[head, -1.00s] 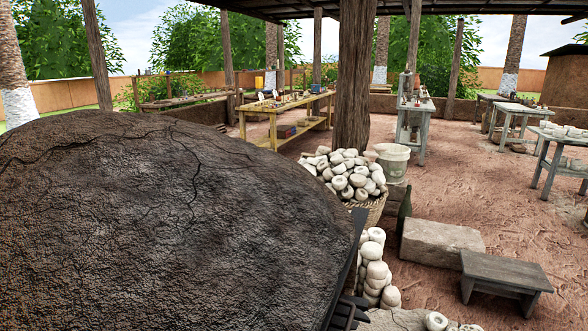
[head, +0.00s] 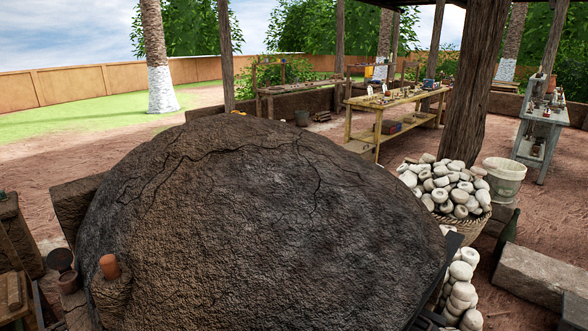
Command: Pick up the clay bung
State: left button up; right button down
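A small orange-brown clay piece, which looks like the clay bung (head: 109,266), stands upright at the lower left of the head view. It sits in or on top of a short mud stub (head: 112,297) on the left side of the dark domed mud kiln (head: 260,220). I cannot tell how deep it sits in the stub. Neither of my grippers shows in the view.
The cracked kiln dome fills the middle foreground. Dark round pieces (head: 62,262) and a block stand left of the stub. A basket of pale rounded pieces (head: 450,190), a white bucket (head: 504,178) and a stone block (head: 540,275) stand right. Open ground lies behind left.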

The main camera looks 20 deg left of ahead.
aim_at(109, 263)
jog(key=u, duration=1.85)
